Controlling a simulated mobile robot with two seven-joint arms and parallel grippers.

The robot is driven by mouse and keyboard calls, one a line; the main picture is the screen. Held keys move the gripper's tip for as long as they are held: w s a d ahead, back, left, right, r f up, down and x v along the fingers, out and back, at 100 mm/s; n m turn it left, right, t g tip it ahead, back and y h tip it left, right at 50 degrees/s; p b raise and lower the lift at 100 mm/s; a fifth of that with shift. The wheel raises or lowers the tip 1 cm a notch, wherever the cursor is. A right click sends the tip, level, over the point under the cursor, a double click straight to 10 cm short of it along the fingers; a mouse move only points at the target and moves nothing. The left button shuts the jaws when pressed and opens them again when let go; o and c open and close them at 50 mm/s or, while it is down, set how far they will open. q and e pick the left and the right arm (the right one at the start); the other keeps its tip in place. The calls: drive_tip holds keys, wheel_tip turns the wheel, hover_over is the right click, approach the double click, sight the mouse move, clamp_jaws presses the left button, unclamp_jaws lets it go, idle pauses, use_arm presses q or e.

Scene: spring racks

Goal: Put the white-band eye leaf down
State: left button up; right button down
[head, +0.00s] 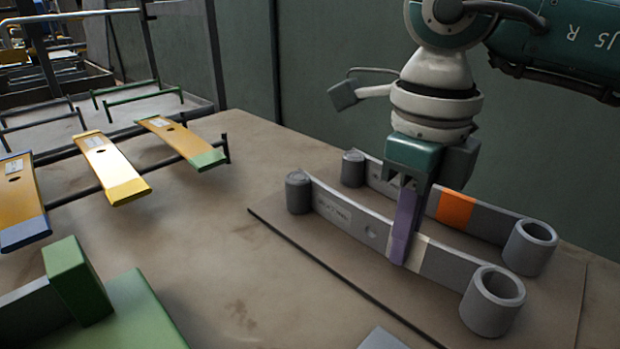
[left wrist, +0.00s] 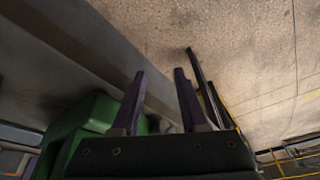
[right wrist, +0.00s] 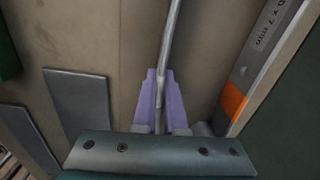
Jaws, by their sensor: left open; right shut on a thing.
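The white-band eye leaf (head: 345,214) is a grey bar on edge, with a rolled eye at each end and a white band right of its middle. My right gripper (head: 404,240) is shut on it from above, beside the band. The leaf is over the brown board (head: 370,312); I cannot tell whether it touches. It shows edge-on between the fingers (right wrist: 160,103) in the right wrist view (right wrist: 172,50). My left gripper (left wrist: 160,90) is open and empty in the left wrist view, and out of the head view.
An orange-band eye leaf (head: 488,220) stands close behind, roughly parallel. Yellow leaves (head: 110,168) with coloured ends lie on a dark rack at left. A green block (head: 75,280) with a grey bar is at lower left. The table middle (head: 215,235) is clear.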

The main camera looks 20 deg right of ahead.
drive_tip(key=shift+f, duration=0.1)
drive_tip(key=c, duration=1)
unclamp_jaws()
wheel_tip(320, 180, up, 12)
drive_tip(key=shift+r+p, duration=0.15)
drive_tip(key=shift+p, duration=0.25)
drive_tip(key=shift+a, duration=0.1)
